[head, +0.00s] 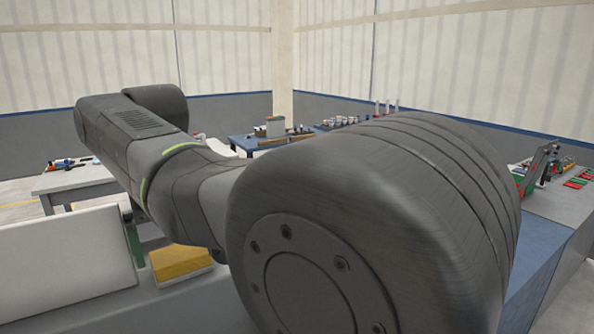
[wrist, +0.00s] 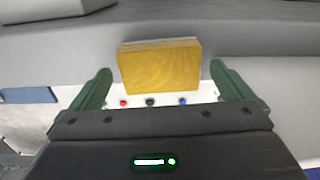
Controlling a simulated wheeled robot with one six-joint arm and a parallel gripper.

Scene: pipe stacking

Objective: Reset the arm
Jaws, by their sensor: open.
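My gripper (wrist: 158,92) shows in the wrist view with its two green fingers spread wide apart. A yellow block (wrist: 160,68) appears between and beyond the fingertips, with a visible gap on each side of it. I cannot tell how far beyond the fingers it is. In the head view my dark grey arm fills the middle and right. A yellow block (head: 180,262) shows at the lower left beside a green piece of my gripper (head: 135,232), mostly hidden behind the arm.
A grey table (head: 85,183) with small tools stands at the left. A blue table (head: 243,141) with parts stands at the back. A bench (head: 560,205) with red and green items is at the right. A light panel (head: 60,265) stands at the lower left.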

